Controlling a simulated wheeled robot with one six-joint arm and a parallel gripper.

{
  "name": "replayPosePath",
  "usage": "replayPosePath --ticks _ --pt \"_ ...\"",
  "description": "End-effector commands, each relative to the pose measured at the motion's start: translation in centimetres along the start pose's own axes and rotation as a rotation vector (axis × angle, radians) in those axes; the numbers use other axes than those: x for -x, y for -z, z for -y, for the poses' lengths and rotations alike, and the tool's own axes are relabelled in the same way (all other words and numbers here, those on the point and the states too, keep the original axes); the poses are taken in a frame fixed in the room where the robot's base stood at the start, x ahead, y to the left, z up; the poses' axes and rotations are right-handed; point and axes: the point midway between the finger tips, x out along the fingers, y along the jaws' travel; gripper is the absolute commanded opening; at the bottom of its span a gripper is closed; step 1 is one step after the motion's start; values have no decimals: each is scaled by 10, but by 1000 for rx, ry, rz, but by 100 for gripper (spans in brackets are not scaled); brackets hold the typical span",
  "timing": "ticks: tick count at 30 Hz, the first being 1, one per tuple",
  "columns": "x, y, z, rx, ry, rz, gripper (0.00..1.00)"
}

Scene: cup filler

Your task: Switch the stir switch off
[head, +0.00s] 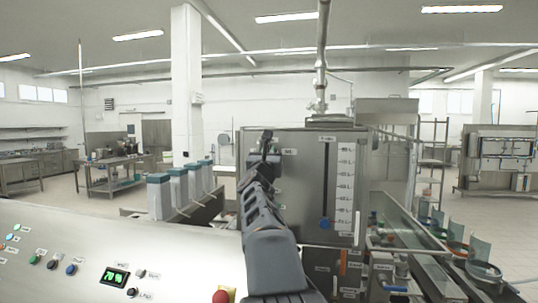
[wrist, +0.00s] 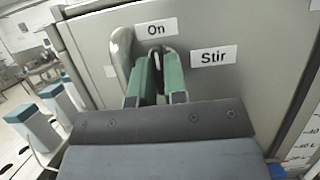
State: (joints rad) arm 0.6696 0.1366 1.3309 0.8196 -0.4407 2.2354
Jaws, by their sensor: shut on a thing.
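The stir switch (wrist: 157,54) is on a grey metal panel in the wrist view. Its dark lever shows as a narrow strip between my fingertips; the rest of it is hidden. An "On" label (wrist: 156,27) sits just above it and a "Stir" label (wrist: 213,56) is to its right. My gripper (wrist: 157,64), with green fingers, is shut on the switch lever. In the head view my arm reaches to the left part of the tank's front face (head: 305,190) and hides the switch there.
A rounded metal piece (wrist: 121,48) stands out from the panel just left of my fingers. Several blue-capped containers (head: 159,196) stand left of the tank. A control panel (head: 70,245) with buttons lies at front left. A level gauge (head: 329,185) is on the tank's right.

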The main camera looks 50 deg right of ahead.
Motion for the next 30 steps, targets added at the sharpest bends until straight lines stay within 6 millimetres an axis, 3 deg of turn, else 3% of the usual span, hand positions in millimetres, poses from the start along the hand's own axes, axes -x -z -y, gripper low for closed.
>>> replayPosePath --ticks 3,16,30 --pt "0 0 0 0 0 0 0" --pt "1 3 0 65 -27 0 0" --pt "0 2 2 439 -180 1 0"
